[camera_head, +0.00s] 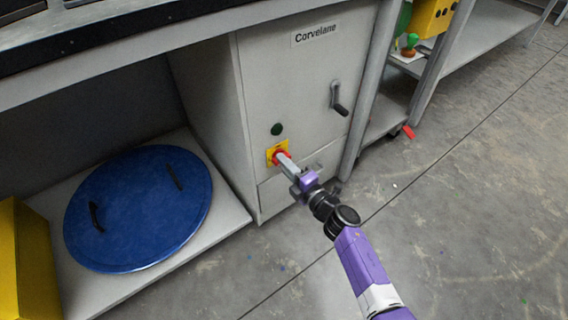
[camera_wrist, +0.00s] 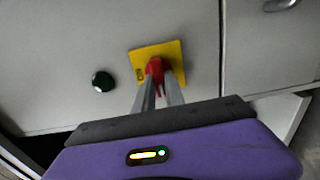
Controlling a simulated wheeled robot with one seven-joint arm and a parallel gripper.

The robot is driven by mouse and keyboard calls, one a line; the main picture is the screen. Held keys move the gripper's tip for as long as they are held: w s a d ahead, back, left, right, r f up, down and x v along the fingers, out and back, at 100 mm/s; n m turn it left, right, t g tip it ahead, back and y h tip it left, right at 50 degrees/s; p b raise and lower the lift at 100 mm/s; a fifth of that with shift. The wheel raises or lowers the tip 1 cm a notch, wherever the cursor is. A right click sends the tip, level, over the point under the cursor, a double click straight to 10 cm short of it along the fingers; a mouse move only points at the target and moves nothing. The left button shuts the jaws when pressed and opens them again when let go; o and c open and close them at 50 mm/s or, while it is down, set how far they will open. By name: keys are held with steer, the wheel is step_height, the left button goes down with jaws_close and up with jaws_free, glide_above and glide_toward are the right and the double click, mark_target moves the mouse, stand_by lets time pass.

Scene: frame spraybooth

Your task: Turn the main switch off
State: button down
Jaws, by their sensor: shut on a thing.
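The main switch is a red knob (camera_wrist: 155,68) on a yellow plate (camera_wrist: 172,54), mounted low on the front of a grey cabinet. In the head view the yellow plate (camera_head: 271,153) shows at the cabinet's lower left, partly hidden by my gripper. My gripper (camera_head: 283,160) reaches it from the front right. In the wrist view my gripper's two fingers (camera_wrist: 158,84) are closed on the red knob, one on each side. The fingers hide part of the knob, and its exact turn angle is hard to tell.
A dark green round button (camera_head: 277,129) is just above the plate. The grey cabinet (camera_head: 290,80) has a black-gripped handle (camera_head: 338,100) at upper right. A blue round lid (camera_head: 138,215) lies on a shelf at left. Open floor (camera_head: 450,220) lies to the right.

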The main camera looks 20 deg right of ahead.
steer(key=c, duration=1.4)
jaws_free()
steer(key=shift+s, duration=0.1)
steer(key=p+v, duration=0.3)
steer(key=v, duration=0.4)
steer(key=shift+s+d, duration=0.15)
steer(key=shift+s, duration=0.15)
steer(key=shift+f, duration=0.1)
